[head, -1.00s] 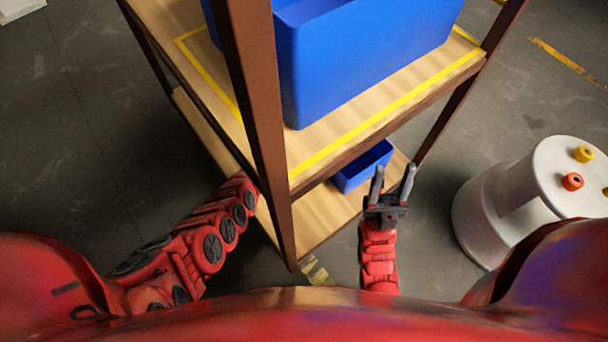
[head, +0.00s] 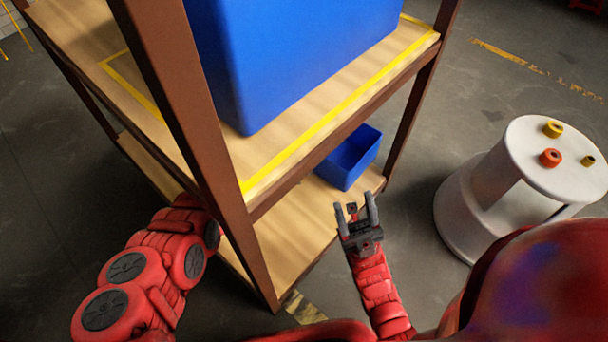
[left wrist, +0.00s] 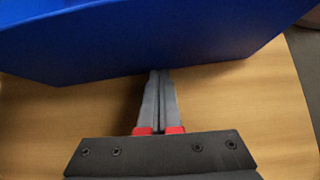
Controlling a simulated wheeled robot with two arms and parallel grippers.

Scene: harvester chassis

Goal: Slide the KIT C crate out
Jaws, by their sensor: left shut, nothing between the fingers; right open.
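A large blue crate (head: 285,60) stands on the upper shelf (head: 310,140). A smaller blue crate (head: 350,160) stands on the lower shelf (head: 305,215), near its right end. No KIT C label is readable. My right gripper (head: 356,206) is open and empty, in front of the lower shelf and short of the small crate. My left gripper (left wrist: 160,75) shows in the left wrist view, shut and empty, its tips at the lower edge of a blue crate (left wrist: 150,40); contact and which crate this is cannot be told. In the head view the rack hides it.
A brown rack post (head: 190,130) stands between my arms, with the left arm passing behind it. A white round stand (head: 470,205) with orange and yellow pieces is at the right. Grey floor is open between rack and stand.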

